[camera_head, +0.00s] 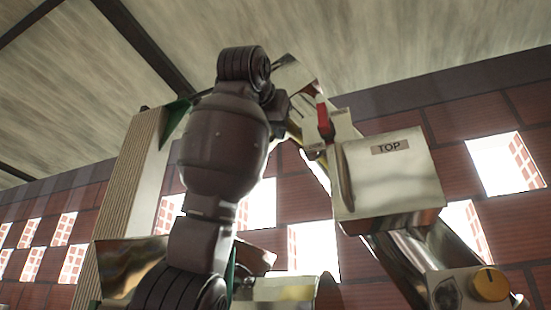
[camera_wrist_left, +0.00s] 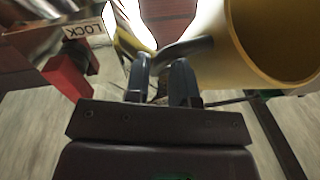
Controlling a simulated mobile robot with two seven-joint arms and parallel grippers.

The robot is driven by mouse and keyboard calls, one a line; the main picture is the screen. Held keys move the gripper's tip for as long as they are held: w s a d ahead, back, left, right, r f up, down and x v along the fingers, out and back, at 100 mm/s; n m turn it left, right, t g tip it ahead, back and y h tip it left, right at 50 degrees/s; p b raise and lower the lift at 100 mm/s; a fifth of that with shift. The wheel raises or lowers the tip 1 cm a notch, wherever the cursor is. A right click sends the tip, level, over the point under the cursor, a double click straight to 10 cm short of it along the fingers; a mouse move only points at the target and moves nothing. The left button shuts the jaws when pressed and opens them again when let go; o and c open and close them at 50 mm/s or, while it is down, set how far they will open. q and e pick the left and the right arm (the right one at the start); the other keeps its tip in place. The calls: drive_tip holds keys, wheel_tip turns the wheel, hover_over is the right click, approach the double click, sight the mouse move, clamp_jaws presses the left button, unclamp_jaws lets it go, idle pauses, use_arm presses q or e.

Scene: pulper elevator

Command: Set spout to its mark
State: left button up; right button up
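A large yellowish open tube (camera_wrist_left: 275,40), which looks like the spout, fills the upper right of the left wrist view. A dark curved handle (camera_wrist_left: 188,48) runs from its wall to my left gripper (camera_wrist_left: 162,72). The two fingers stand on either side of the handle's end, with a narrow gap; I cannot tell if they grip it. A LOCK label (camera_wrist_left: 84,31) and a red part (camera_wrist_left: 68,78) are to the left. In the head view my left arm rises to a shiny metal piece (camera_head: 300,75) beside a red lever (camera_head: 325,118); its fingertips are hidden. No mark is identifiable.
A metal box labelled TOP (camera_head: 390,185) stands right of my arm. A ribbed pale post (camera_head: 120,200) stands at left. A brick wall (camera_head: 470,120) with openings is behind.

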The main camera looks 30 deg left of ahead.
use_arm(q)
drive_tip(key=b+v, duration=0.2)
drive_tip(key=v, duration=0.6)
drive_tip(key=shift+s+d, duration=0.15)
drive_tip(key=shift+s, duration=0.2)
